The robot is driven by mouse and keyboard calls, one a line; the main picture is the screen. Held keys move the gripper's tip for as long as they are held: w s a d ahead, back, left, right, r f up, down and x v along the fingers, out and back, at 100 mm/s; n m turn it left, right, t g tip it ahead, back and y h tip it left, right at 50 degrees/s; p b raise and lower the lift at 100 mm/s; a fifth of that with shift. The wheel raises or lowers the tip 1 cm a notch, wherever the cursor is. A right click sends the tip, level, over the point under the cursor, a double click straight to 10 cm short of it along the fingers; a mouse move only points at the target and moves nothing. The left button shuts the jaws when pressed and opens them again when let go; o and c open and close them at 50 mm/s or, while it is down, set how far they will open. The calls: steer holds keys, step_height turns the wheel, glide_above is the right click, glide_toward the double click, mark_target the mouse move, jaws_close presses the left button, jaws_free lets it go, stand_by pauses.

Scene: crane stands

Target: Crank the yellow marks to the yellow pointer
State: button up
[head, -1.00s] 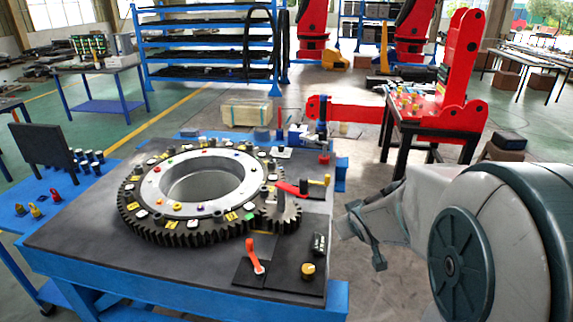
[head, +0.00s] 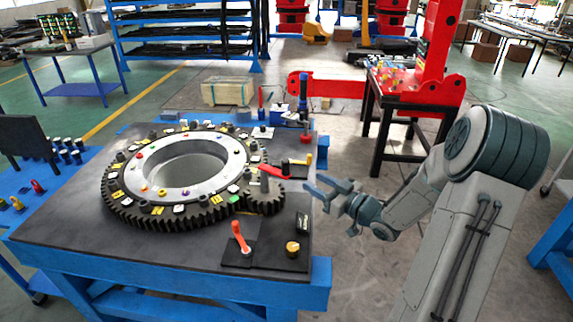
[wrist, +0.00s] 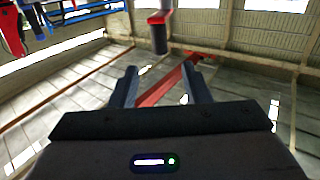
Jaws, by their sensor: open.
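The large dark ring gear (head: 150,217) lies flat on the bench in the head view. Its rim carries yellow marks (head: 157,210), white marks and a green mark (head: 234,198). I cannot pick out the yellow pointer for certain.
The blue-framed bench (head: 75,240) holds an orange lever (head: 240,238) and a yellow knob (head: 293,249) on a dark plate at its front right. Beyond stand a red machine (head: 435,60) and blue shelving (head: 185,35).

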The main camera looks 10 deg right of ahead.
mark_target(289, 168)
steer(key=p+x, duration=0.3)
steer(key=x, duration=0.9)
steer(key=shift+w, duration=0.15)
jaws_close()
steer(key=shift+a, duration=0.1)
